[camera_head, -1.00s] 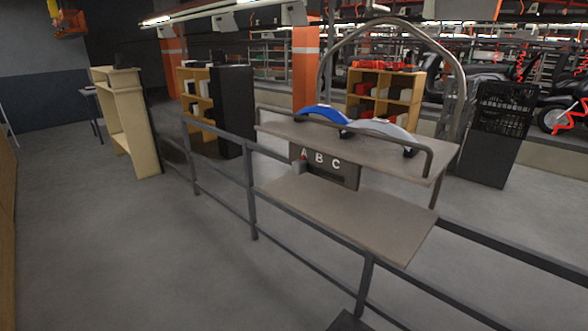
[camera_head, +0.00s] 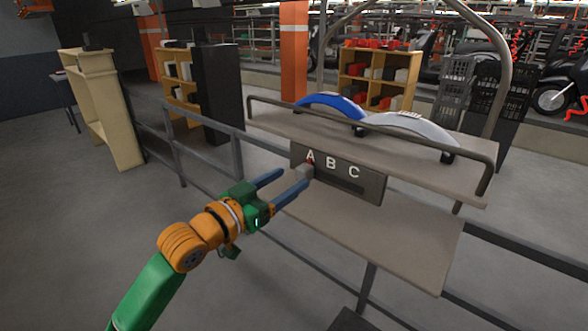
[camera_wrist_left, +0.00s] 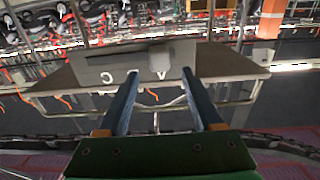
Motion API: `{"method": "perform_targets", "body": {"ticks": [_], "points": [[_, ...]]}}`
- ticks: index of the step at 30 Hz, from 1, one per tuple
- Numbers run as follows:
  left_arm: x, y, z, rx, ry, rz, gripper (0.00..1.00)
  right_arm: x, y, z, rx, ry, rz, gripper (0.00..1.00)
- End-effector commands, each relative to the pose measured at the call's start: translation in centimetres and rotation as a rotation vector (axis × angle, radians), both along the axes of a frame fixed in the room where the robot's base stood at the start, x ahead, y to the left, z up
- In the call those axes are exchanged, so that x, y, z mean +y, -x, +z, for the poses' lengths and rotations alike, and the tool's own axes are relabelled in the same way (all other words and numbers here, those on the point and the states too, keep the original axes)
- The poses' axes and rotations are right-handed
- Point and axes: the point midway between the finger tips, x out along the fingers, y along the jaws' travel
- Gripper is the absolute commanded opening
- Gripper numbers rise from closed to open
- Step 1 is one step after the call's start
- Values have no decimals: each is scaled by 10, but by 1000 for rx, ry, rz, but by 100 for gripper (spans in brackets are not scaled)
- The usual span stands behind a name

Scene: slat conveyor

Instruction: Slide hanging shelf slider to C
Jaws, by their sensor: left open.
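The hanging shelf (camera_head: 400,225) has a dark panel (camera_head: 366,186) with white letters A, B and C under its upper board. The slider, a small grey knob (camera_head: 305,171) with a red mark, sits at the panel's left end, by the A. In the upside-down left wrist view the light grey knob (camera_wrist_left: 184,49) shows beyond the fingertips, near the A. My left gripper (camera_head: 294,178) is open and empty, its blue fingers pointing at the panel's left end just in front of the knob. Contact cannot be told. My right gripper is not in view.
A blue arch (camera_head: 330,103) and a grey-white arch (camera_head: 412,127) stand on the upper board (camera_head: 465,148), behind a dark rail. Grey railings (camera_head: 205,126) run beside the shelf. The lower board is bare. Bookcases (camera_head: 382,75) stand behind.

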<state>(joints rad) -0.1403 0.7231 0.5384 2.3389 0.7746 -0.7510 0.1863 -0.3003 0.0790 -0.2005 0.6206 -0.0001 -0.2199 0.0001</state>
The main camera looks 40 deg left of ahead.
Motion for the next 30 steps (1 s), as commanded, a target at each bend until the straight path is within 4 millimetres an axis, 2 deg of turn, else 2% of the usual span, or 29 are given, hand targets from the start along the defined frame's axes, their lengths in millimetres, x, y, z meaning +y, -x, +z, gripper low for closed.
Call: {"method": "perform_targets", "body": {"ticks": [1, 6, 14, 15, 22, 23, 30], "points": [[-1, -9, 5, -3, 0, 0, 68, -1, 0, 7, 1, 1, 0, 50], [-2, -29, 2, -1, 2, 1, 68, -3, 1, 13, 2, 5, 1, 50], [-3, -33, -1, 0, -2, 1, 68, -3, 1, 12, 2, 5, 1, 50], [-3, -33, -1, 0, -1, 1, 65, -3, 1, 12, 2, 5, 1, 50], [-3, -33, -1, 1, -1, 1, 3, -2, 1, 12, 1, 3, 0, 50], [-3, -33, -1, 0, -1, 1, 0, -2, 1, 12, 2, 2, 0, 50], [-3, -33, -1, 1, -1, 1, 0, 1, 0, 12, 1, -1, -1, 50]]}}
